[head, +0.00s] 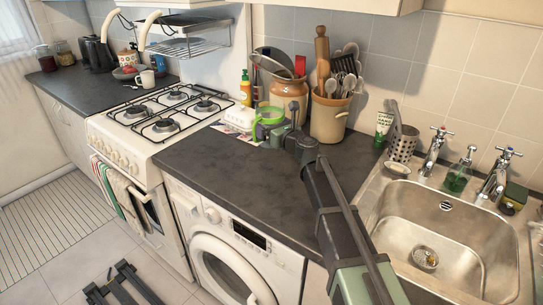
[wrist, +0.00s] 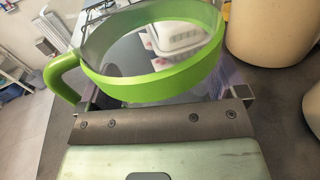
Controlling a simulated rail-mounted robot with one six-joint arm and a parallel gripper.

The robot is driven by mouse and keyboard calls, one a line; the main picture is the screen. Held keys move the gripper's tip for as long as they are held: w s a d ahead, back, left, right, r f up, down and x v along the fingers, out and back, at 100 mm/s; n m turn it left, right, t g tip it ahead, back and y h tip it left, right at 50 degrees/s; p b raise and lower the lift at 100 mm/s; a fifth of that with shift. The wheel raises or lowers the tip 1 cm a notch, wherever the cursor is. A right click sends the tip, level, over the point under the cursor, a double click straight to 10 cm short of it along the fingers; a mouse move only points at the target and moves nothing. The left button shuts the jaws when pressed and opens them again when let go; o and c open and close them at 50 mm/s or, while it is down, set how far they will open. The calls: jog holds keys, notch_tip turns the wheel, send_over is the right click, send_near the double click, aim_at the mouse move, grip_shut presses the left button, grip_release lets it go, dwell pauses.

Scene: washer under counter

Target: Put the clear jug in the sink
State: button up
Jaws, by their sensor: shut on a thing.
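The clear jug (head: 268,123) has a bright green rim and green handle. It stands at the back of the dark counter, left of the crocks. In the wrist view the jug (wrist: 150,77) fills the upper middle, its green handle on the left. My gripper (head: 291,141) reaches it from the right, and its jaws (wrist: 165,97) are shut on the jug. The jug's base is hidden, so I cannot tell whether it touches the counter. The steel sink (head: 400,240) is at the right, with a small round item (head: 425,258) in its bowl.
A utensil crock (head: 328,118) and a brown-and-cream jar (head: 290,93) stand close behind the jug. A white tub (head: 238,117) is to its left. Taps (head: 433,150), a steel cutlery holder (head: 403,143) and a green soap bottle (head: 458,178) line the sink's back. The front counter (head: 230,165) is clear.

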notch_tip(320, 180, down, 5)
jog(key=b, duration=0.4)
jog(key=shift+r, duration=0.45)
jog(key=shift+f, duration=0.15)
jog(key=o, duration=0.7)
jog(key=shift+c, duration=0.2)
